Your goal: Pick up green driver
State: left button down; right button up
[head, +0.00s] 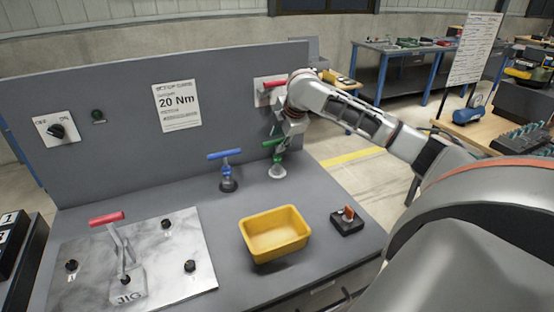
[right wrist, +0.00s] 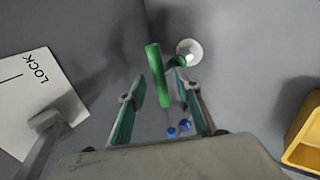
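The green driver (head: 277,158) stands upright in a light round base on the workbench, near the back panel. Its T-shaped green handle (right wrist: 157,76) shows in the right wrist view, between and beyond my finger pads. My right gripper (head: 277,129) is just above the driver, pointing down. In the right wrist view its two fingers (right wrist: 164,90) are spread apart, with the handle in the gap. I cannot tell whether either finger touches it. The gripper and wrist partly cover the driver's top in the head view. My left gripper is not in view.
A blue driver (head: 226,170) stands just left of the green one. A yellow bin (head: 274,234) and a small switch box (head: 347,221) are in front. A red-handled lock lever (head: 274,85) on the panel is close to my wrist. A metal jig plate (head: 180,260) lies left.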

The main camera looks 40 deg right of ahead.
grip_shut()
jog(key=shift+w, duration=0.1)
jog(key=shift+r, duration=0.25)
